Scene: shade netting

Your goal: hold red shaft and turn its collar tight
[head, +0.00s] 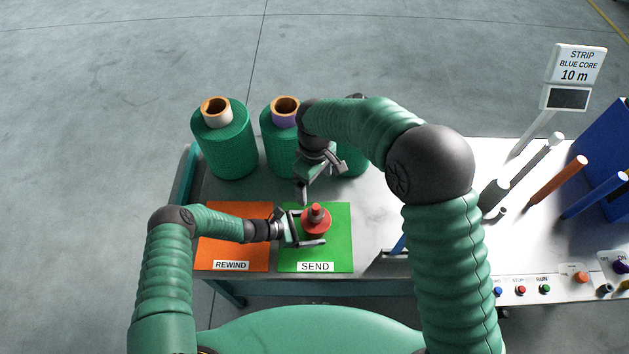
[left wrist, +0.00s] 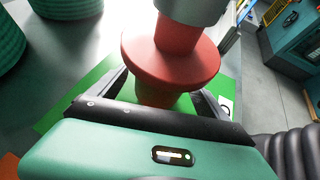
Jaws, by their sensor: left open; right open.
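The red shaft (head: 316,227) stands upright over the green SEND mat (head: 338,255). It has a wide red flange, which shows large in the left wrist view (left wrist: 170,62). A grey collar (left wrist: 190,8) sits around it above the flange, cut off by the top edge of that view. My left gripper (head: 311,228) is open, its fingers on either side of the shaft below the flange; I cannot tell whether they touch it. My right gripper (head: 321,182) is open and empty, above and behind the shaft, pointing down.
Green netting rolls (head: 225,145) stand along the back of the table. An orange REWIND mat (head: 222,255) lies left of the green one. At right are coloured rods (head: 560,180), a sign (head: 577,65), a blue bin (head: 607,135) and push buttons (head: 521,290).

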